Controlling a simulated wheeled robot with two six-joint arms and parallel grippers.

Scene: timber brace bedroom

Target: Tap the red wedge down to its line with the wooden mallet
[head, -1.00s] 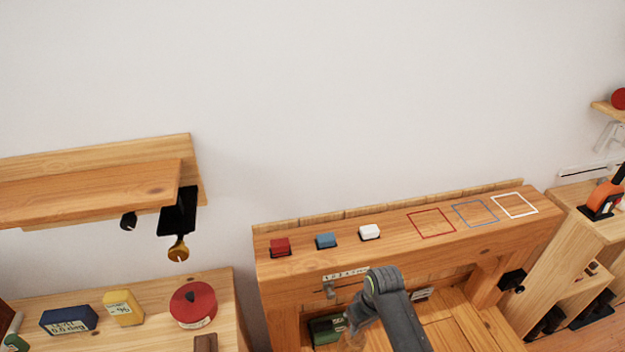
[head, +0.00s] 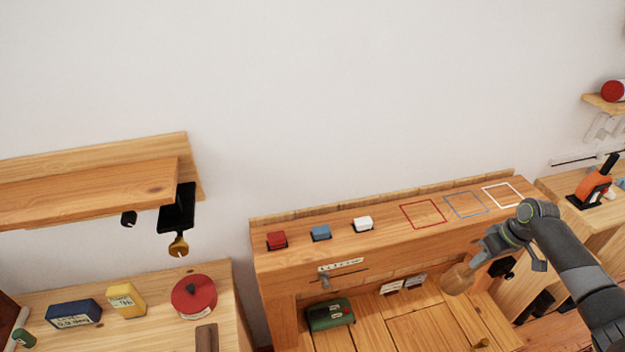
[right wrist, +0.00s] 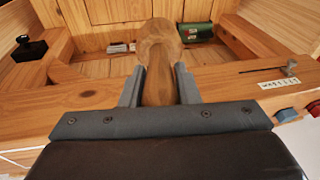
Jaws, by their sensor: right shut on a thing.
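The red wedge (head: 277,240) stands in its slot at the left end of the timber beam's top, with its top above the surface. My right gripper (head: 490,250) is in front of the beam's right part, well to the right of the wedge. It is shut on the wooden mallet (head: 459,279), whose round head hangs down to the left. In the right wrist view the mallet (right wrist: 158,50) lies between the two fingers, head pointing away. The line on the red wedge is too small to make out. My left gripper is not in view.
A blue wedge (head: 320,233) and a white wedge (head: 363,224) stand beside the red one. Red, blue and white outlined squares mark the beam (head: 400,238) farther right. A green box (head: 330,314) lies below. A black-and-brass clamp (head: 178,220) hangs from the left shelf.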

